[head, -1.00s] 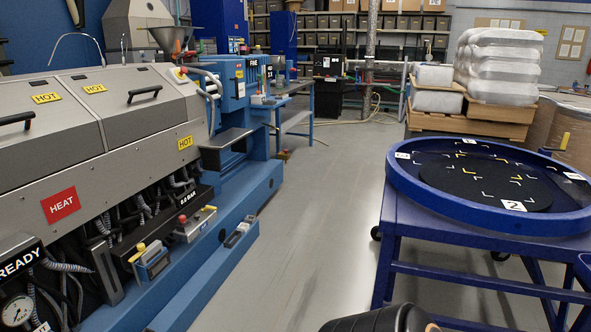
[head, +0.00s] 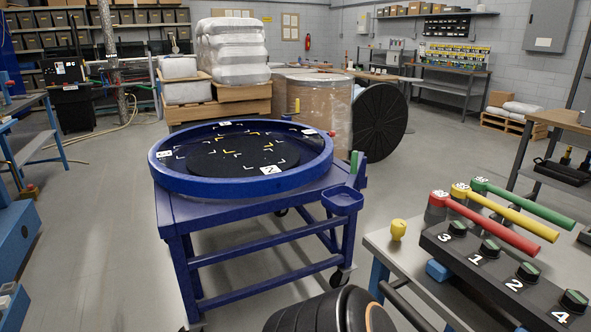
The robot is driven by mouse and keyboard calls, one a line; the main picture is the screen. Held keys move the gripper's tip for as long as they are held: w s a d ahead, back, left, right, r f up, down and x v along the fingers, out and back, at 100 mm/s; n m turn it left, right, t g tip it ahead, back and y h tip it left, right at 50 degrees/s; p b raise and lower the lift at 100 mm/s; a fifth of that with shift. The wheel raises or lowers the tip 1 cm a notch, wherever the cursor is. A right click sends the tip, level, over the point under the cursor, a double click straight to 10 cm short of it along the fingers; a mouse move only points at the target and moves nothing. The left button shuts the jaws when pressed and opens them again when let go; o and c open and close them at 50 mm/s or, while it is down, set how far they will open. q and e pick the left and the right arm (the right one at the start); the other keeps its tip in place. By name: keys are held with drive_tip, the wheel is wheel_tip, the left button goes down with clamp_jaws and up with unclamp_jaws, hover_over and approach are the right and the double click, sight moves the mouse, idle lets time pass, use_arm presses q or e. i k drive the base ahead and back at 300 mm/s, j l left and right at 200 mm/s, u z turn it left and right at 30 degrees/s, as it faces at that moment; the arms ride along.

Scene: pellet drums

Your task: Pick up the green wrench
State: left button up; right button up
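The green wrench (head: 527,204) is at the right of the head view, at the workbench (head: 392,250). It has a long straight green bar and a thicker head with a small label at its left end. It is the farthest of three similar tools, behind a yellow one (head: 513,217) and a red one (head: 497,228). All three lie side by side, slanting down to the right, behind a black knob box. I cannot tell what they rest on. Neither of my grippers is in view; only a dark ribbed part of my arm shows at the bottom.
The black box (head: 470,262) carries numbered green knobs along the bench's front. A yellow knob-like piece (head: 398,229) stands at the bench's left corner. A blue wheeled cart (head: 262,208) with a round tray stands left of the bench. Grey floor (head: 432,158) is clear beyond the bench.

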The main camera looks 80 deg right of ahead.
sight(479, 186)
drive_tip(key=z, duration=3.9)
drive_tip(key=k+j+z, duration=0.15)
drive_tip(key=z, duration=0.2)
drive_tip(key=k+j+z, duration=0.3)
drive_tip(key=i, duration=0.1)
